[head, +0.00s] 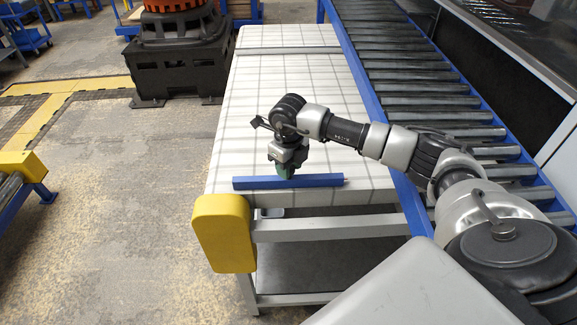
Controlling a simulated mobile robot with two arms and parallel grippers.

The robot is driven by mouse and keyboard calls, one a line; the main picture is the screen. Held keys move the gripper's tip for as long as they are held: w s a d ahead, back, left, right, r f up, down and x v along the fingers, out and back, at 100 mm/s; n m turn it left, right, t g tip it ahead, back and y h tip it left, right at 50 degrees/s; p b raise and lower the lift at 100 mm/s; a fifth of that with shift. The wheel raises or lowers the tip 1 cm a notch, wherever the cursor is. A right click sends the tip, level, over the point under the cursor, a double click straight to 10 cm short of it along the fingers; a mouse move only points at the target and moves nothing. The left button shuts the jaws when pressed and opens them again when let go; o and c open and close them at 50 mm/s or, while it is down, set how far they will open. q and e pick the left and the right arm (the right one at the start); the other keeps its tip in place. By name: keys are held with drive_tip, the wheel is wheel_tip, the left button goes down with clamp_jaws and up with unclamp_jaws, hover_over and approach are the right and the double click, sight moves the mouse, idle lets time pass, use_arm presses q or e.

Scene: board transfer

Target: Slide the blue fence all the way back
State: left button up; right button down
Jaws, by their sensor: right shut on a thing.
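The blue fence (315,181) is a long blue bar lying across the near end of the white gridded table (245,120), close to its front edge. My right gripper (285,171) points down at the bar from above, a little left of the bar's middle. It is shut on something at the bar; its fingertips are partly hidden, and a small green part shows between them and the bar. A thin grey strip (290,50) crosses the table near its far end. My left gripper is not in view.
A roller conveyor with a blue frame (430,95) runs along the table's right side. A yellow corner guard (223,232) stands at the front left. A black pedestal (178,65) stands left of the table's far end. The tabletop behind the fence looks clear.

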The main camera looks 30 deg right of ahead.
drive_tip(key=shift+s+a, duration=0.35)
drive_tip(key=shift+a, duration=0.05)
drive_tip(key=shift+w+d+f, duration=0.1)
drive_tip(key=shift+d+f, duration=0.05)
drive_tip(key=shift+d, duration=0.1)
drive_tip(key=c, duration=1)
unclamp_jaws()
drive_tip(key=shift+o, duration=1.3)
drive_tip(key=shift+w, duration=0.15)
drive_tip(key=shift+o, duration=0.2)
drive_tip(key=shift+r, duration=0.25)
drive_tip(key=shift+w+r, duration=0.1)
drive_tip(key=shift+r, duration=0.2)
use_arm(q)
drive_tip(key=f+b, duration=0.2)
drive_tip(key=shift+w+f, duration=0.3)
use_arm(e)
wheel_tip(320, 180, up, 10)
